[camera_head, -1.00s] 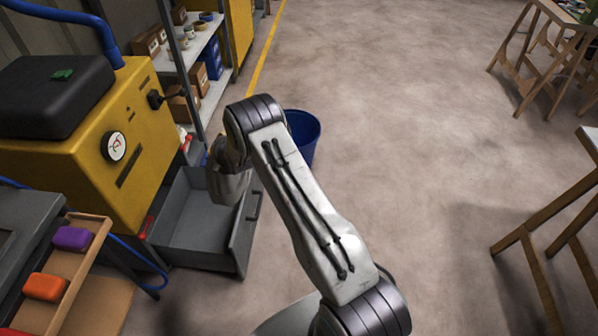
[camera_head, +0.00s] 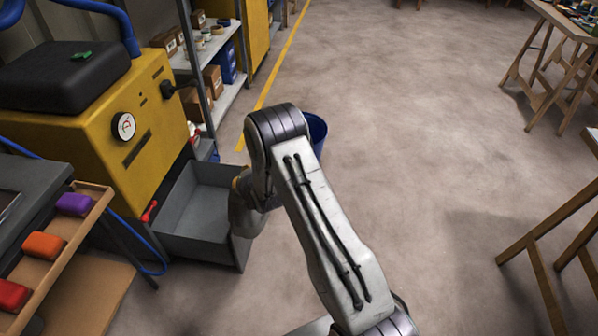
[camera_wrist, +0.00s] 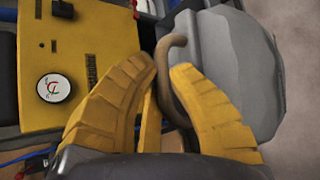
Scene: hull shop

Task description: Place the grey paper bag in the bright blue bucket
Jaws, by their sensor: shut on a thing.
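In the wrist view, the grey paper bag (camera_wrist: 230,75) hangs at the upper right, with a curved brown handle (camera_wrist: 163,62) on its left side. My gripper (camera_wrist: 161,75) has its yellow fingers on either side of this handle and is shut on it.
A grey open drawer (camera_head: 205,222) juts out left of my arm, below a yellow machine (camera_head: 150,125) with a gauge. A tray (camera_head: 75,240) with coloured blocks is at the lower left. Shelves (camera_head: 220,65) stand behind. Wooden trestles (camera_head: 540,100) are at the right; the middle floor is clear.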

